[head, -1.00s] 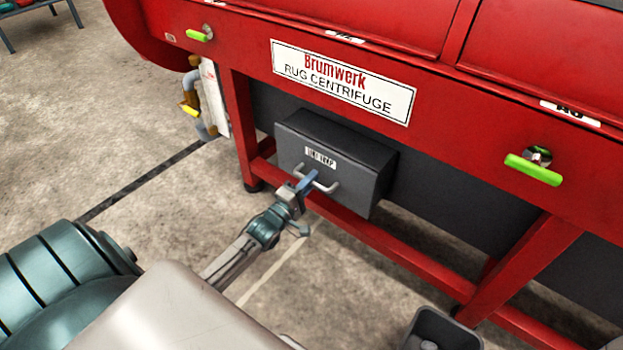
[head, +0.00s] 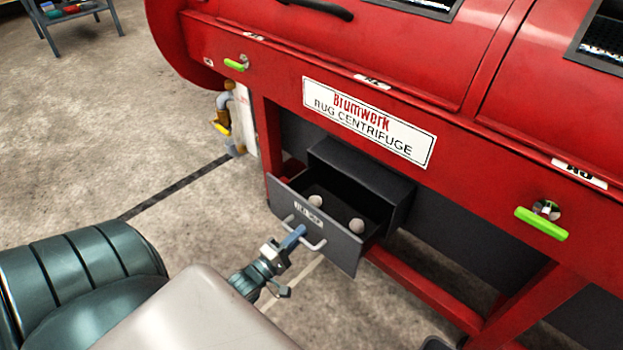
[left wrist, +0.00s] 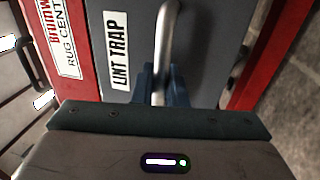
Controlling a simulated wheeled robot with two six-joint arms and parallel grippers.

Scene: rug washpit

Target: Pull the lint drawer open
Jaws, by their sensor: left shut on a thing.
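The dark grey lint drawer (head: 341,245) sits partly out of its housing under the red rug centrifuge (head: 465,90) in the head view. Two pale round lumps (head: 356,225) lie inside it. My left gripper (head: 298,233) is shut on the drawer's light bar handle (head: 316,245). The left wrist view shows the handle (left wrist: 168,35) between the blue fingers (left wrist: 160,85), beside the "LINT TRAP" label (left wrist: 120,48) on the drawer front (left wrist: 205,40). My right gripper is not in view.
Green-handled latches (head: 541,223) stick out from the machine's front. Red frame legs (head: 520,300) and a low rail flank the drawer. A pipe with a yellow handle (head: 220,128) stands at left. Concrete floor (head: 190,110) is open left of the machine.

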